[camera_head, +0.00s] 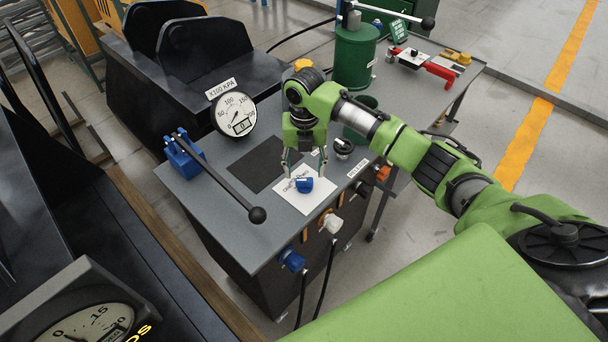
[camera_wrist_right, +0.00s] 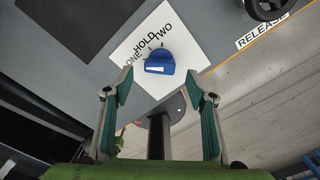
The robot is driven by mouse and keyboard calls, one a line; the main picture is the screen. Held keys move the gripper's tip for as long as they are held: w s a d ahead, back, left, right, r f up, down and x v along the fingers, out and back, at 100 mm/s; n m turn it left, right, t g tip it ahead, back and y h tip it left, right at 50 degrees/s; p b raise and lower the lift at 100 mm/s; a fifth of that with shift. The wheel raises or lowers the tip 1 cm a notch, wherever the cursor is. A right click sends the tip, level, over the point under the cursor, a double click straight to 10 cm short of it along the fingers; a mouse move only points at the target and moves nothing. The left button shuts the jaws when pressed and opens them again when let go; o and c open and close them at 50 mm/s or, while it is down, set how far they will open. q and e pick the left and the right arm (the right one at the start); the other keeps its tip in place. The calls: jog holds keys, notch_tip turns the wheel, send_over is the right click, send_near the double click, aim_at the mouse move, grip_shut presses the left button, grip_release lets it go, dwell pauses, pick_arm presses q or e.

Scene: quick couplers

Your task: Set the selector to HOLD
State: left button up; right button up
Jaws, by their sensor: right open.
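The selector is a blue knob (camera_head: 304,185) on a white card (camera_head: 291,201) near the front edge of the grey bench top. In the right wrist view the knob (camera_wrist_right: 160,62) sits below the printed words ONE, HOLD and TWO, which fan around its upper left side. My right gripper (camera_head: 306,167) points down above the knob, open and empty. In the right wrist view its fingertips (camera_wrist_right: 159,88) are spread wide, with the knob ahead between them. My left gripper is not in view.
A black-handled lever (camera_head: 220,180) on a blue base and a pressure gauge (camera_head: 234,114) stand left. A dark pad (camera_head: 268,162) lies behind the card. A small black knob (camera_head: 343,147) and a green cylinder (camera_head: 354,57) stand right and behind. Couplers (camera_head: 292,260) with hoses hang in front.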

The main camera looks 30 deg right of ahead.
aim_at(305, 180)
notch_tip(305, 180, down, 3)
jog(key=shift+s+f, duration=0.1)
jog(key=shift+f, duration=0.4)
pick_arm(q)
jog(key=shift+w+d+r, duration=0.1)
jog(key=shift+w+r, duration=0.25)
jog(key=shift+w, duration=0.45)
pick_arm(e)
jog(key=c, duration=1.1)
pick_arm(q)
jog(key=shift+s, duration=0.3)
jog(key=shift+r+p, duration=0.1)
jog(key=shift+p, duration=0.25)
